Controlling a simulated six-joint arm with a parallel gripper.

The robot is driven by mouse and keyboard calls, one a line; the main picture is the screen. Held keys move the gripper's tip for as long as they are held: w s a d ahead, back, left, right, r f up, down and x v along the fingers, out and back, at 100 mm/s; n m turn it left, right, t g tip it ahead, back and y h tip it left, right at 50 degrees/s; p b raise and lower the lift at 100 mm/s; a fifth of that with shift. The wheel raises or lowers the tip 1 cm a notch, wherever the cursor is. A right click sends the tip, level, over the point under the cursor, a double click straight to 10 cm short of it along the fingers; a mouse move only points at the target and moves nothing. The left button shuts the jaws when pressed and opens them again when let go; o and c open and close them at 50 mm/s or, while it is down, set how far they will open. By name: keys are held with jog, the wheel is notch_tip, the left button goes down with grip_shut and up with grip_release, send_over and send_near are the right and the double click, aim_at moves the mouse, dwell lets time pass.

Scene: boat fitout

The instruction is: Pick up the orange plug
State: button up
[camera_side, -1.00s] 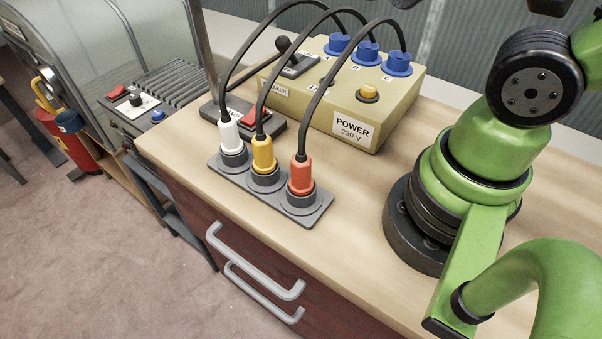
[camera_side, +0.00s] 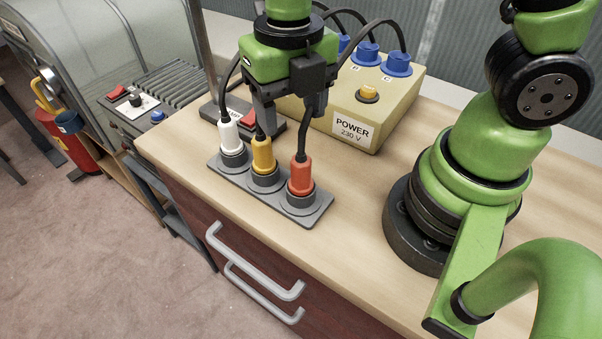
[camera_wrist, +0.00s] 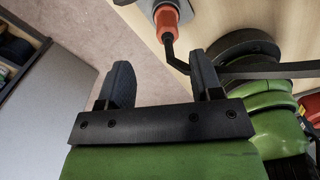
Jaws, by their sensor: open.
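The orange plug (camera_side: 301,175) stands upright in the right-hand socket of the grey socket strip (camera_side: 318,216), with a black cable running up from its top. My gripper (camera_side: 292,122) has come down from above and hangs pointing downward behind and above the plugs. Its jaws are apart and nothing is between them. In the wrist view the orange plug (camera_wrist: 167,22) is at the top, beyond and between the two dark fingers (camera_wrist: 162,82), with its cable bending toward the right finger. I cannot tell whether the cable touches the gripper.
A white plug (camera_side: 229,133) and a yellow plug (camera_side: 263,154) stand in the same strip, left of the orange one. The cream power box (camera_side: 385,112) with blue connectors stands behind. The wooden bench is clear between the strip and my base.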

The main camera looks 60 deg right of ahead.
aim_at(299, 163)
notch_tip(299, 163, down, 5)
jog(key=shift+r, duration=0.1)
jog(key=f, duration=0.2)
jog(key=s+f, duration=0.1)
jog(key=f, duration=0.1)
jog(key=shift+d, duration=0.25)
jog(key=shift+w+f, duration=0.1)
jog(key=shift+f, duration=0.55)
jog(key=c, duration=1)
